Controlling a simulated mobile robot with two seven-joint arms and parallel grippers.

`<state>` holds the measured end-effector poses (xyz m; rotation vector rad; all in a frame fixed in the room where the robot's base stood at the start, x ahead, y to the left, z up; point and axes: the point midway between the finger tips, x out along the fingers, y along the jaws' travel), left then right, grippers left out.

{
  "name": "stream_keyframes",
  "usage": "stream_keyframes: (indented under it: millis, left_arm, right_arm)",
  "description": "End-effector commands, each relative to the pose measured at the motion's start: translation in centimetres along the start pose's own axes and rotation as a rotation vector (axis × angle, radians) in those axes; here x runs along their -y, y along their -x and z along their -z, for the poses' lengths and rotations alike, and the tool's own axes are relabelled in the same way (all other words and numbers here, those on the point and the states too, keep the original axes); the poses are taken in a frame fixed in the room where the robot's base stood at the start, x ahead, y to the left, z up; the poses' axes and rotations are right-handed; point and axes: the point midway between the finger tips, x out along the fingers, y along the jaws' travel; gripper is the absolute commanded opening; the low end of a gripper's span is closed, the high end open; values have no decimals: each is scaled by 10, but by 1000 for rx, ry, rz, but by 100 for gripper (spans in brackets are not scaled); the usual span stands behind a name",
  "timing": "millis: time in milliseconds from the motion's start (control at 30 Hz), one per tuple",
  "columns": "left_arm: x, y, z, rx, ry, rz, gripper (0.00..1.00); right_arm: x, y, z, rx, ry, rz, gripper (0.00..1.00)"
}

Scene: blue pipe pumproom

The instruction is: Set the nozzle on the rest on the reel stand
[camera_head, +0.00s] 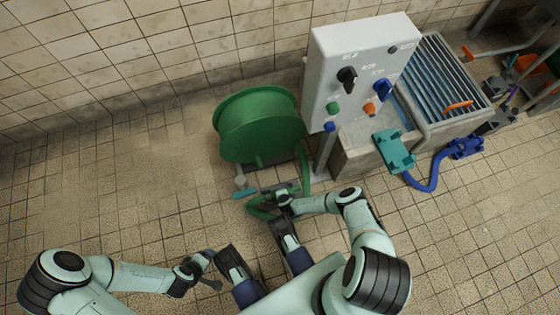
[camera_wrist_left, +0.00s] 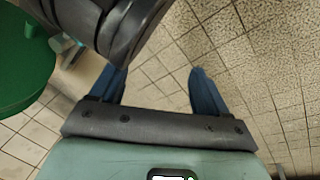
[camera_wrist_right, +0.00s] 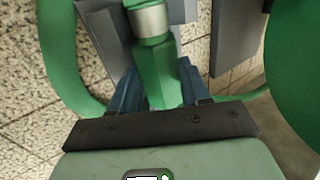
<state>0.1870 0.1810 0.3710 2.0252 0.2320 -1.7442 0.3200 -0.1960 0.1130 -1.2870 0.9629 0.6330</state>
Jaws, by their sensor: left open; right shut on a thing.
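The green nozzle (camera_wrist_right: 160,78), with a silver band, sits between the fingers of my right gripper (camera_wrist_right: 158,92) in the right wrist view. My right gripper is shut on it; in the head view this gripper (camera_head: 276,196) is low in front of the reel stand. The green reel (camera_head: 258,122) stands by the wall, with its green hose (camera_head: 306,172) looping down to the gripper. A short teal piece (camera_head: 243,193) and a small grey piece (camera_head: 240,181) show beside the gripper; I cannot tell which is the rest. My left gripper (camera_head: 213,270) is open and empty, also in the left wrist view (camera_wrist_left: 158,88).
A grey control panel (camera_head: 358,75) with knobs stands right of the reel. Tiled floor on the left is clear.

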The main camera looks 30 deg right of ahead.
Motion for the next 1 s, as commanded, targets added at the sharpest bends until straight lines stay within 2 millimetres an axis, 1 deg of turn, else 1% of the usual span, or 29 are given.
stream_keyframes:
  millis: [133, 367, 400, 467, 833, 1000]
  left_arm:
    - [3, -3, -4, 13, 4, 6, 76]
    - [4, -3, -4, 14, 4, 6, 76]
    - [4, -3, -4, 14, 4, 6, 76]
    - [3, -3, -4, 13, 4, 6, 76]
    - [2, -1, -2, 6, 2, 3, 76]
    - [-10, 12, 12, -41, -9, -17, 76]
  right_arm:
    - [-1, -2, 0, 0, 1, 1, 2]
    - [-1, -2, 0, 0, 1, 1, 2]
    - [-1, -2, 0, 0, 1, 1, 56]
    - [-1, -2, 0, 0, 1, 1, 76]
    - [0, -1, 1, 0, 2, 0, 76]
    - [10, 9, 5, 2, 6, 2, 76]
